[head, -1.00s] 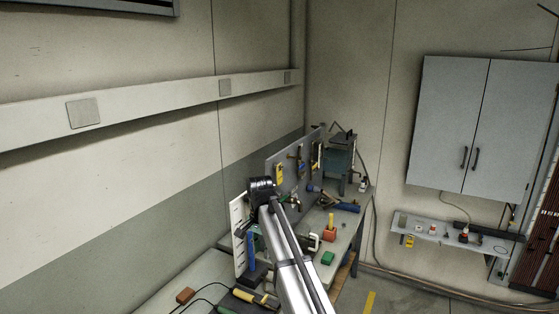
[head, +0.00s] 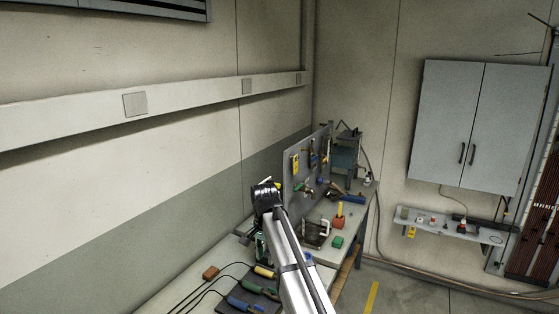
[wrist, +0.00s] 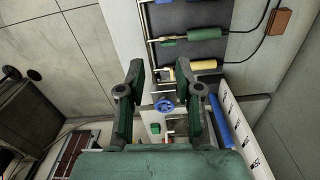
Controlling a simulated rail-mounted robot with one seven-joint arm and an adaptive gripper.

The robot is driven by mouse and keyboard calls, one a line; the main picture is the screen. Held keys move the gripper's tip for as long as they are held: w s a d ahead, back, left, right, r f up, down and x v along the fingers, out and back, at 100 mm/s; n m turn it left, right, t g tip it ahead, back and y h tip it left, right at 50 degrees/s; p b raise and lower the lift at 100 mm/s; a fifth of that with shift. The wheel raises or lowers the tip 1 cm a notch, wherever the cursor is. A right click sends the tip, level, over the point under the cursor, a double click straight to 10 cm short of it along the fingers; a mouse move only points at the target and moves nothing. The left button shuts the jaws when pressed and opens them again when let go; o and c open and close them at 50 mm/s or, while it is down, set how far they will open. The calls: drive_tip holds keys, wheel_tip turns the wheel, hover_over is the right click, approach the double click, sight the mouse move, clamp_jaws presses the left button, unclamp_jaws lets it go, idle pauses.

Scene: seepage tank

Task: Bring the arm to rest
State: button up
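My arm (head: 290,265) reaches up and forward over the workbench (head: 190,288), bent at its dark upper joint. My gripper (wrist: 166,88) is open in the wrist view, with its two dark green fingers apart and nothing between them. Beyond the fingers are a blue handwheel (wrist: 164,105) and a yellow-handled tool (wrist: 196,70); neither is held. In the head view the gripper is mostly hidden behind the arm, with a bit of green showing below the joint.
A dark tray (head: 244,301) with handled tools and a brown block (head: 211,272) lie at the bench's near end. Behind stand a grey tool panel (head: 290,195), a red block (head: 339,222) and a green block (head: 337,242). A grey cabinet (head: 480,125) hangs at right, above a small shelf (head: 440,226).

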drive_tip(key=s+d+f+n, duration=0.2)
drive_tip(key=s+d+f, duration=0.35)
drive_tip(key=f, duration=0.45)
drive_tip(key=s+d+f+n, duration=0.1)
drive_tip(key=s+d+f, duration=0.3)
drive_tip(key=d+f, duration=0.4)
drive_tip(key=s+d+f+n, duration=0.2)
drive_tip(key=s+d+f, duration=0.2)
drive_tip(key=s+f, duration=0.4)
drive_tip(key=s+d+f+n, duration=0.2)
drive_tip(key=s+d+f, duration=0.35)
drive_tip(key=s, duration=0.35)
drive_tip(key=s+a+f+g+b, duration=0.1)
drive_tip(key=s+f+g+b, duration=0.5)
drive_tip(key=s+f, duration=2.1)
drive_tip(key=f+b, duration=0.1)
drive_tip(key=b, duration=0.3)
drive_tip(key=shift+s+g, duration=0.4)
